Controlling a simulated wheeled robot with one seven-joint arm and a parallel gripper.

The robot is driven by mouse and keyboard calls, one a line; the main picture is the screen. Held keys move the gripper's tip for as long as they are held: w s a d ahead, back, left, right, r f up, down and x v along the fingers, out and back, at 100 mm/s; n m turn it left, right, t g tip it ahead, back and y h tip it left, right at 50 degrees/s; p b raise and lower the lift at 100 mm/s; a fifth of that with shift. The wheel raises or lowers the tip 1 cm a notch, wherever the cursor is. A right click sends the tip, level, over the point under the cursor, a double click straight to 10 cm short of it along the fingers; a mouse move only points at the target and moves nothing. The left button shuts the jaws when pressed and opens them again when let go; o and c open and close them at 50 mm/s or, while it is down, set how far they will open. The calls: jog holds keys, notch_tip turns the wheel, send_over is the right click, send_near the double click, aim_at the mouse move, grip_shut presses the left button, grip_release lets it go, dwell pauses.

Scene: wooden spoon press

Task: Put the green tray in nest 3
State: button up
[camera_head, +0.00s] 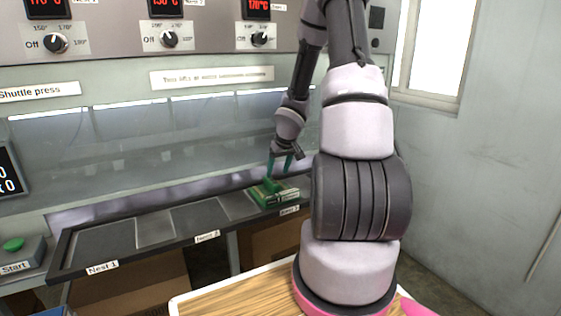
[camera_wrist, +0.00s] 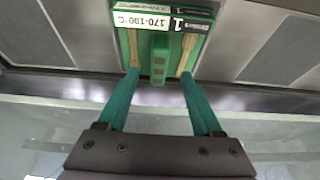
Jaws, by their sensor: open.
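The green tray (camera_head: 272,193) sits at the right end of the nest shelf, by the label of nest 3 (camera_head: 289,210). In the wrist view the green tray (camera_wrist: 160,45) shows a raised green handle, two wooden spoons and a label reading 1 and 170-190°C. My gripper (camera_head: 281,160) is just above the tray. In the wrist view its teal fingers (camera_wrist: 158,80) are apart, one on each side of the handle, with gaps to it. Whether the tray sits fully flat in the nest I cannot tell.
Nest 1 (camera_head: 103,245) and nest 2 (camera_head: 205,218) look empty. The press housing with dials (camera_head: 169,39) hangs above the shelf. A start button (camera_head: 13,244) is at the left. A wood-topped surface (camera_head: 230,295) is in front, and a wall (camera_head: 480,170) stands at the right.

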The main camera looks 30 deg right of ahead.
jog(key=s+a+r+m+h, duration=0.15)
jog(key=s+r, duration=0.35)
jog(key=r, duration=0.5)
jog(key=s+a+r+m+h, duration=0.15)
jog(key=s+r, duration=0.25)
jog(key=r, duration=0.7)
jog(key=s+a+r+m+t+y, duration=0.1)
jog(key=s+a+r+y, duration=0.4)
jog(key=s+a+r, duration=0.6)
jog(key=s+a+t, duration=0.1)
jog(key=s, duration=0.3)
jog(key=shift+s+a+r+m, duration=0.15)
jog(key=shift+a+r+m, duration=0.15)
jog(key=shift+r, duration=0.05)
